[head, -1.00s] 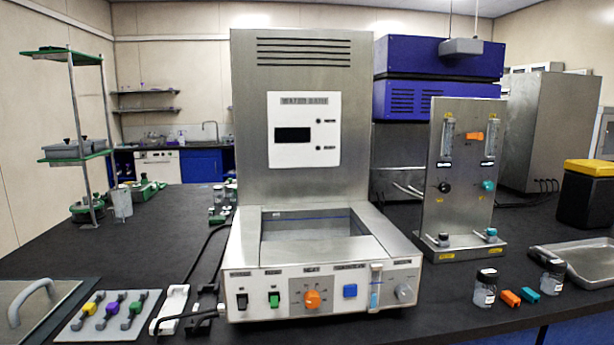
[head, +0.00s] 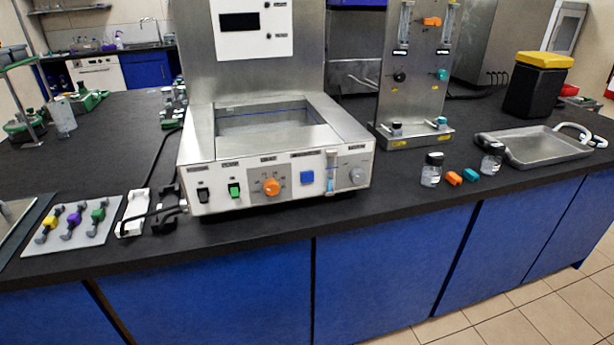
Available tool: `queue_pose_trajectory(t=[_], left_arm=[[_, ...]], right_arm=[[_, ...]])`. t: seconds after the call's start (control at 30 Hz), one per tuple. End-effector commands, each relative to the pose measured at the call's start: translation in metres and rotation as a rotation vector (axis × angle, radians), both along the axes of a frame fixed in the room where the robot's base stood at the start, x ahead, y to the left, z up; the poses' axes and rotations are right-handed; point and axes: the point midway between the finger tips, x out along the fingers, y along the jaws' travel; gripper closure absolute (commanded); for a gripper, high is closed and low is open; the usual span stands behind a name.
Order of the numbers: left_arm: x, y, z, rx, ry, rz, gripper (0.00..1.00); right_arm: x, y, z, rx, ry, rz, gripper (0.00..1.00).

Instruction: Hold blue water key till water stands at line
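The water bath (head: 215,150) stands on the black bench, a steel basin with a tall back panel. A thin blue line (head: 262,112) runs along the basin's inner back wall. Neither of my grippers is in the head view, and nothing touches the key.
A flow-meter stand (head: 415,75) is right of the bath. Two small jars (head: 431,170), orange and teal pieces and a steel tray (head: 535,146) lie farther right. A plate with coloured clamps (head: 72,222) is at left. The bench front edge before the bath is clear.

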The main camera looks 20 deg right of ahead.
Motion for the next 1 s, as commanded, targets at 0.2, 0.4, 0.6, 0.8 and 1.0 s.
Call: queue_pose_trajectory(t=[0.2,0.4,0.6,0.8,1.0], left_arm=[[0.0001,0.0002,0.0,0.0,0.0,0.0,0.64],[0.0,0.0002,0.0,0.0,0.0,0.0,0.64],[0.0001,0.0002,0.0,0.0,0.0,0.0,0.64],[0.0,0.0002,0.0,0.0,0.0,0.0,0.64],[0.0001,0.0003,0.0,0.0,0.0,0.0,0.64]], right_arm=[[0.0,0.0,0.0,0.0,0.0,0.0,1.0],[0.0,0.0,0.0,0.0,0.0,0.0,1.0],[0.0,0.0,0.0,0.0,0.0,0.0,1.0],[0.0,0.0,0.0,0.0,0.0,0.0,1.0],[0.0,0.0,0.0,0.0,0.0,0.0,1.0]])
